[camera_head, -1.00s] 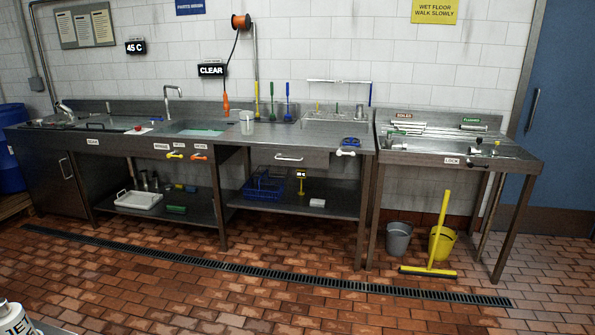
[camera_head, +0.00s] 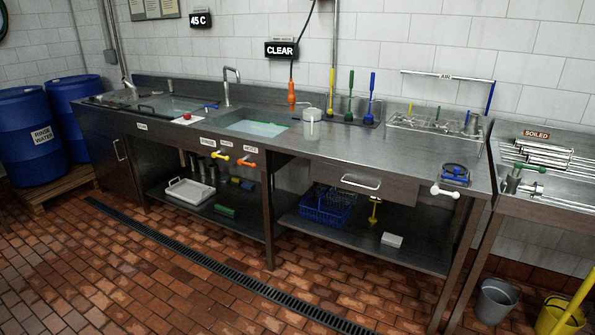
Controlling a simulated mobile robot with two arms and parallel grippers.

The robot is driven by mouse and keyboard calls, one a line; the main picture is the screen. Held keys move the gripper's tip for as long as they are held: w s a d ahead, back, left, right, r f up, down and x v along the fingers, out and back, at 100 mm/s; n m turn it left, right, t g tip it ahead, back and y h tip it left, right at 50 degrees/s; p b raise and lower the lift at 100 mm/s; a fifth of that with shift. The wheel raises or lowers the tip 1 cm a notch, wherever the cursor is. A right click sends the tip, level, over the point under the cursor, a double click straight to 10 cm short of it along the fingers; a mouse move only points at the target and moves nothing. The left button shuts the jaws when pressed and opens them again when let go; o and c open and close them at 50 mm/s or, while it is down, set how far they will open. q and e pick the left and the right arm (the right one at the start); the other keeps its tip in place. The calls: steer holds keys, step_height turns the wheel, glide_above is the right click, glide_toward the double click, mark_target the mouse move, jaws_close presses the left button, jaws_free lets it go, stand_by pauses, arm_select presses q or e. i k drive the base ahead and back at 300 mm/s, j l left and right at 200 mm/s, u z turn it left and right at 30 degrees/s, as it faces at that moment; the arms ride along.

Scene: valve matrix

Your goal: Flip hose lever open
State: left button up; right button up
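The orange lever (camera_head: 246,164) sticks out from the front of the steel counter, just below a small label (camera_head: 251,153) that seems to read HOSE. A yellow lever (camera_head: 219,155) sits close to its left under similar labels. An orange hose nozzle (camera_head: 291,94) hangs on a dark cord above the counter. The levers are too small to tell which way counts as open. Neither of my grippers is in view.
The steel counter (camera_head: 350,160) runs along the wall, with an open lower shelf. Blue barrels (camera_head: 28,135) stand on a pallet at the left. A grey bucket (camera_head: 495,300) and a yellow one (camera_head: 556,316) stand at the right. The tiled floor (camera_head: 150,285) in front is clear.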

mark_target(240, 161)
steer(key=i+l+u, duration=0.6)
steer(key=i+j, duration=0.45)
steer(key=i+j+z, duration=0.15)
steer(key=i+j, duration=0.65)
steer(key=i+j+z, duration=0.15)
steer(key=i+j, duration=0.65)
steer(key=j, duration=0.25)
steer(key=i+j+z, duration=0.15)
steer(key=i+j, duration=0.25)
steer(key=j, duration=0.15)
